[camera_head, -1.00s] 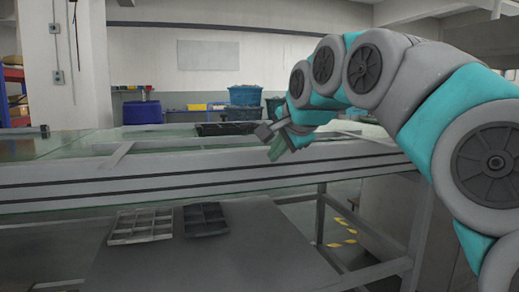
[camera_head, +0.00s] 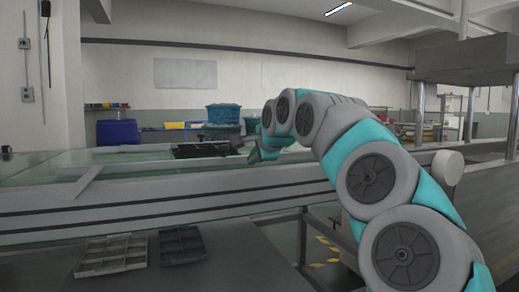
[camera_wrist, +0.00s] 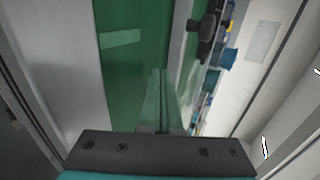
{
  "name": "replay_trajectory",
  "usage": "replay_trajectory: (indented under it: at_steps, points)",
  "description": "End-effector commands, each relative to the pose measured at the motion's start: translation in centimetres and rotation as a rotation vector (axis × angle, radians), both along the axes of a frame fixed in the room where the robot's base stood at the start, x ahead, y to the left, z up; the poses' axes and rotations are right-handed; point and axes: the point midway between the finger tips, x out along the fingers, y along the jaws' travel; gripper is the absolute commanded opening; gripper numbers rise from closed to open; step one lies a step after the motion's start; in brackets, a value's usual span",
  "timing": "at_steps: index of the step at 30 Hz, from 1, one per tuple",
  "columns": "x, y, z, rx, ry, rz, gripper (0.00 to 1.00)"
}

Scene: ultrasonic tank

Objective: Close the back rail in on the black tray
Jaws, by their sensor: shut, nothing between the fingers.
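In the head view the black tray (camera_head: 186,151) sits on the far side of the glass-topped tank, just left of my gripper (camera_head: 258,154). A pale grey back rail (camera_head: 125,150) runs along the far side of the glass, by the tray. My gripper is over the tank, apart from the tray as far as I can tell. In the wrist view my gripper's greenish fingers (camera_wrist: 157,100) are together and empty, over green glass. The back rail (camera_wrist: 181,45) is a light strip to their right. A dark shape beyond it, probably the black tray (camera_wrist: 206,30), is partly unclear.
A wide grey front rail (camera_head: 140,208) with dark grooves crosses the near side. Below it, a light divided tray (camera_head: 112,254) and a dark one (camera_head: 181,245) lie on a shelf. Blue tubs (camera_head: 222,114) stand behind. A grey machine (camera_head: 468,60) stands at right.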

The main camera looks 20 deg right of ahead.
Motion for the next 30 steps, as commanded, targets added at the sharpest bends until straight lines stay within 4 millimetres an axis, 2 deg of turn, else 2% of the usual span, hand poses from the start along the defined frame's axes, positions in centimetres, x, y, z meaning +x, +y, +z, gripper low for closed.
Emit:
replay_trajectory:
  at_steps: [3, 10, 30]
  points:
    - [1.7, 0.1, 0.2, 0.001, -0.001, 0.001, 0.0]
    - [3.5, 0.2, 0.1, 0.0, 0.001, 0.001, 0.0]
    - [3.5, 0.1, -0.1, -0.003, -0.002, -0.001, 0.0]
